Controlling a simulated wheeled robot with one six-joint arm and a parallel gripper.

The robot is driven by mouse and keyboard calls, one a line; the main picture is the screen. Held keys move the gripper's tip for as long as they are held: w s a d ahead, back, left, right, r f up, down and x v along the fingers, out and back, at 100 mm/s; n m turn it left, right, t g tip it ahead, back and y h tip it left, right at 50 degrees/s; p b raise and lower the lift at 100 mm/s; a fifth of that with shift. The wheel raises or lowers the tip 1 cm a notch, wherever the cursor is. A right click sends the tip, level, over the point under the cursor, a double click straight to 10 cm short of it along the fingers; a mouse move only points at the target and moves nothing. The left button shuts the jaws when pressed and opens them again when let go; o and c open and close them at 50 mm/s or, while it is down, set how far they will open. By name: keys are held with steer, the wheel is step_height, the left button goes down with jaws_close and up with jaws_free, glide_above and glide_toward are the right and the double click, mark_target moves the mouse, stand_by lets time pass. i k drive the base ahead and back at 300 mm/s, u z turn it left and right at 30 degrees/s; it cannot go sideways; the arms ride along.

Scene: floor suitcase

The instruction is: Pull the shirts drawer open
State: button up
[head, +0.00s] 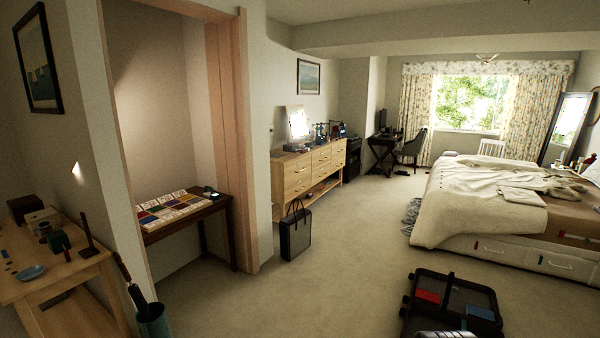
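No drawer label is readable, so I cannot tell which one is the shirts drawer. A wooden dresser (283,192) stands against the wall left of centre, its several drawers looking shut. My gripper cannot be made out; only a small grey-white shape shows at the bottom edge, by the suitcase.
An open dark suitcase (408,302) lies on the floor at the lower right, holding red and blue items. A dark bag (296,235) stands in front of the dresser. A wooden table (85,270) is at the left. Carpet between dresser and bed is clear.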

mark_target(294, 170)
steer(key=z, duration=0.05)
steer(key=i, duration=6.3)
steer(key=z, duration=0.65)
steer(key=i, duration=1.3)
steer(key=u, duration=2.55)
